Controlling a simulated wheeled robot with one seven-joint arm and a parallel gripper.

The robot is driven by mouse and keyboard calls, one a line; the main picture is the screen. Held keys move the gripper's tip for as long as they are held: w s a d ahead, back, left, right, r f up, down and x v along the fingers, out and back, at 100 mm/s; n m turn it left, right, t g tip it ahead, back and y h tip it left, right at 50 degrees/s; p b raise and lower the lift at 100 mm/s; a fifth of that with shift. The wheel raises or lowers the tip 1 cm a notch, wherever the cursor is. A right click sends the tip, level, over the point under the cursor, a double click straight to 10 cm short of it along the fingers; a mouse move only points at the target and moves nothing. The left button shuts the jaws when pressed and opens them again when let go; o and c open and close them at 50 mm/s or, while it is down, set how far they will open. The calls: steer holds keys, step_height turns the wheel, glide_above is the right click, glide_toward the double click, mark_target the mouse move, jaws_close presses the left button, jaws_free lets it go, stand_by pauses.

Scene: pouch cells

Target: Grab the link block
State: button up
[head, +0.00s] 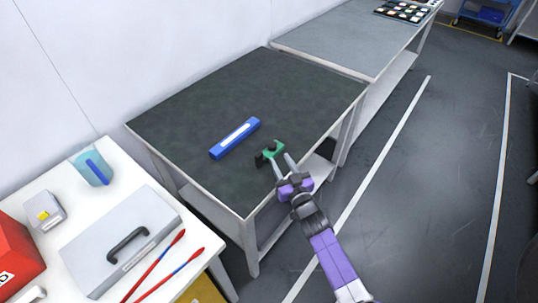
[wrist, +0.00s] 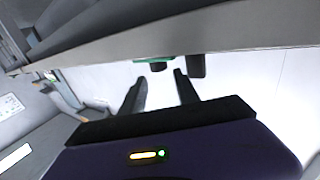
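The link block appears to be the green piece with black parts (head: 270,151). It sits on the dark-topped table (head: 210,100), close to its front right edge. In the wrist view a sliver of its green body (wrist: 150,60) and its black parts show at the table edge, the rest hidden behind that edge. My gripper (head: 283,164) is just in front of the block, at the table edge. In the wrist view its two fingers (wrist: 160,78) are spread apart with nothing between them, pointing toward the block. I cannot tell whether a fingertip touches it.
A blue bar with a white label (head: 235,138) lies left of the block. The table's pale edge (wrist: 200,30) crosses close in front of my fingers. A white table (head: 150,175) at the left holds a grey case (head: 120,240) and red-handled tools. Open floor lies right.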

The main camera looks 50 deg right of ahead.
mark_target(274, 149)
steer(key=b+x, duration=0.1)
steer(key=x, duration=0.5)
steer(key=shift+w+d, duration=0.15)
steer(key=shift+d, duration=0.1)
jaws_close()
